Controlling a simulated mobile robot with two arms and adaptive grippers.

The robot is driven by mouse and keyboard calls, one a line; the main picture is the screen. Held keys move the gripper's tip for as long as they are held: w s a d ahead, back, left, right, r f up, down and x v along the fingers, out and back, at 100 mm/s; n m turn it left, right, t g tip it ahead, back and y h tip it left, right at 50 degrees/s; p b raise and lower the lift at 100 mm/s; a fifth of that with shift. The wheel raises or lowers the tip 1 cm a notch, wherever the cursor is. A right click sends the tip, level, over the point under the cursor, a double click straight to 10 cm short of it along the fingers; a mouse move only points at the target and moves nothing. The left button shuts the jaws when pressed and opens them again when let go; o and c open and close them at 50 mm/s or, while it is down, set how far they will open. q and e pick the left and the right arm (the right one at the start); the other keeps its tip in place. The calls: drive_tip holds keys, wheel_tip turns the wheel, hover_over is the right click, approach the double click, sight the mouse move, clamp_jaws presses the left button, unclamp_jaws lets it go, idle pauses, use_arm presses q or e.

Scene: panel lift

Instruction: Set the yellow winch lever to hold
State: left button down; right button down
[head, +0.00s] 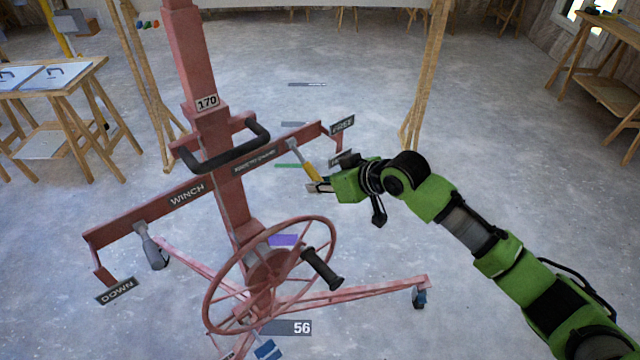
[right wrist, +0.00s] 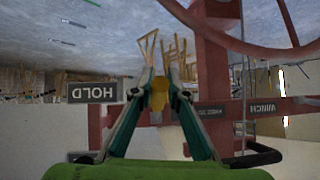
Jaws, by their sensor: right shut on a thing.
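The yellow winch lever (head: 312,171) hangs from the right end of the red crossbar on the panel lift and slants down to the right. My right gripper (head: 318,186) is shut on its yellow grip. In the right wrist view the yellow grip (right wrist: 158,96) sits between the two fingers. The HOLD sign (right wrist: 92,92) appears upside down there, left of the fingers. In the head view a FREE sign (head: 342,124) is at the bar's end, and a sign below it is partly hidden by my gripper. My left gripper is out of view.
The red lift mast (head: 190,60) stands beside the lever, with a black handle (head: 230,150) and a handwheel (head: 270,275) below. A grey-handled lever (head: 152,248) hangs near the DOWN sign (head: 115,291). A wooden table (head: 62,80) is at left.

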drive_tip(key=shift+f, duration=0.15)
drive_tip(key=c, duration=2)
unclamp_jaws()
drive_tip(key=shift+o, duration=0.2)
drive_tip(key=v, duration=1.2)
